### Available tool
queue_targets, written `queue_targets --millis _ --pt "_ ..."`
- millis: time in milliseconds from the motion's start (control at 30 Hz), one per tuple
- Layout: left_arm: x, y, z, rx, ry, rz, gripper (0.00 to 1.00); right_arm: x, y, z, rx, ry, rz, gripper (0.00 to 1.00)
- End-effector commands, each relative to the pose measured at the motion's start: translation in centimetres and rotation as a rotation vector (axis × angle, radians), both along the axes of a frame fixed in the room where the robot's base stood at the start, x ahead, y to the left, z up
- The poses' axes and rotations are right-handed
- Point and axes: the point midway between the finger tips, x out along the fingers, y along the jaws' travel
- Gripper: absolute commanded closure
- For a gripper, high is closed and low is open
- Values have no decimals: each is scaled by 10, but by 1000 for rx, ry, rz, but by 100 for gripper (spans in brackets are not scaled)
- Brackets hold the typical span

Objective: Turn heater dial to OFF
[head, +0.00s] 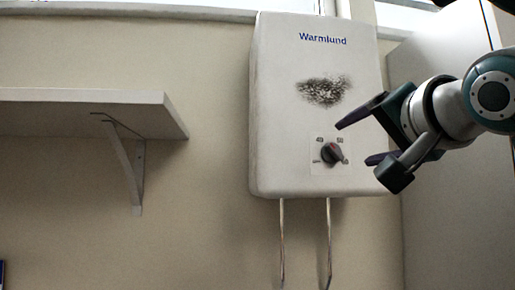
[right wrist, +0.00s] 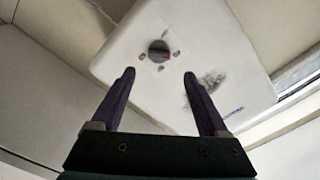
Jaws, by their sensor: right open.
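The white wall heater (head: 300,90) hangs on the wall, marked "Warmlund", with a dark sooty patch on its front. Its dark round dial (head: 332,153) sits low on the front on a pale plate with small marks around it, too small to read. My right gripper (head: 352,142) is open and empty, to the right of the dial and apart from it. In the right wrist view the dial (right wrist: 158,50) shows beyond and between the two open fingers (right wrist: 160,76), on the heater (right wrist: 190,30). My left gripper is not in view.
A white shelf (head: 90,97) on a bracket (head: 132,165) juts out at the left. Two metal pipes (head: 282,240) run down from the heater. A pale cabinet (head: 440,220) stands at the right. The wall space between shelf and heater is clear.

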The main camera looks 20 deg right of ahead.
Motion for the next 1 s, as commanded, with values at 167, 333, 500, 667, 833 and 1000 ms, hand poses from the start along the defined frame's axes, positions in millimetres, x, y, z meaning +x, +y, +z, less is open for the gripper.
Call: queue_targets --millis 167,333,500,667,833,1000 --pt "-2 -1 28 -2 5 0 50 32 -8 5 -2 9 -1 22" --pt "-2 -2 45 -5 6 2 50 57 -14 4 -2 8 -1 22" --pt "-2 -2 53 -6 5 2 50 72 -17 2 -1 5 -1 22" --pt "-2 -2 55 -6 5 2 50 77 -18 -1 -2 5 0 22" --pt "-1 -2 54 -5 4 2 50 77 -18 -2 -2 3 0 22" --pt "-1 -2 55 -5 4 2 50 77 -18 -1 -2 3 0 35"
